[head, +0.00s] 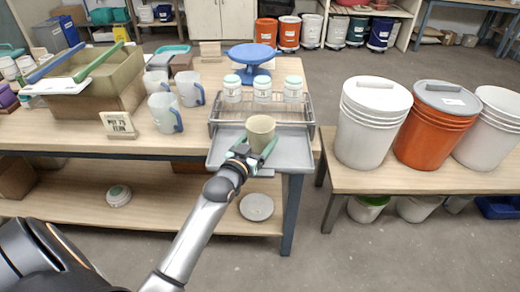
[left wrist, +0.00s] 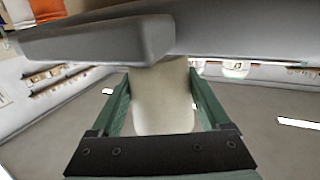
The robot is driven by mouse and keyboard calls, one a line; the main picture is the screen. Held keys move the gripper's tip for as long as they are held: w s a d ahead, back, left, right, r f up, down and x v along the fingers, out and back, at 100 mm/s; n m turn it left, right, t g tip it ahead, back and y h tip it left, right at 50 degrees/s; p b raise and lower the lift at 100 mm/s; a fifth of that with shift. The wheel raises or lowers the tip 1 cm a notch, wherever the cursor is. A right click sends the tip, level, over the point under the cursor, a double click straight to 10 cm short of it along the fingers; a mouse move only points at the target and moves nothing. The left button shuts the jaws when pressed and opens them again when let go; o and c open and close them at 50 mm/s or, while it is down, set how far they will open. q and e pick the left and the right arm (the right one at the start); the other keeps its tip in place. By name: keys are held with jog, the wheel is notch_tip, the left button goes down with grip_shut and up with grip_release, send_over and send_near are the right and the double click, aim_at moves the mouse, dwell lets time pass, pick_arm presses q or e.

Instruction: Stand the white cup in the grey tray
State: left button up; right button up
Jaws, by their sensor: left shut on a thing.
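The off-white cup (head: 260,129) is upright between the fingers of my left gripper (head: 252,153), over the grey tray (head: 292,152) at the bench's right end. In the left wrist view the cup (left wrist: 162,100) sits between the green fingers of the gripper (left wrist: 162,108). The gripper is shut on it. A grey slab, apparently the tray (left wrist: 95,42), crosses the top of that view and hides one end of the cup. I cannot tell whether the cup touches the tray's floor. My right gripper is not in view.
A wire rack (head: 218,110) with several lidded white jars (head: 263,92) stands just behind the tray. Mugs with blue handles (head: 163,114) and a small sign (head: 118,124) are to the left. Large buckets (head: 370,125) stand on the right bench, across a gap.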

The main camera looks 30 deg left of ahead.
aim_at(260, 148)
pick_arm(q)
notch_tip(260, 148, down, 3)
jog(key=shift+r, duration=0.1)
jog(key=shift+f, duration=0.2)
jog(key=shift+f+b, duration=0.1)
jog(key=shift+b, duration=0.2)
jog(key=o, duration=1.5)
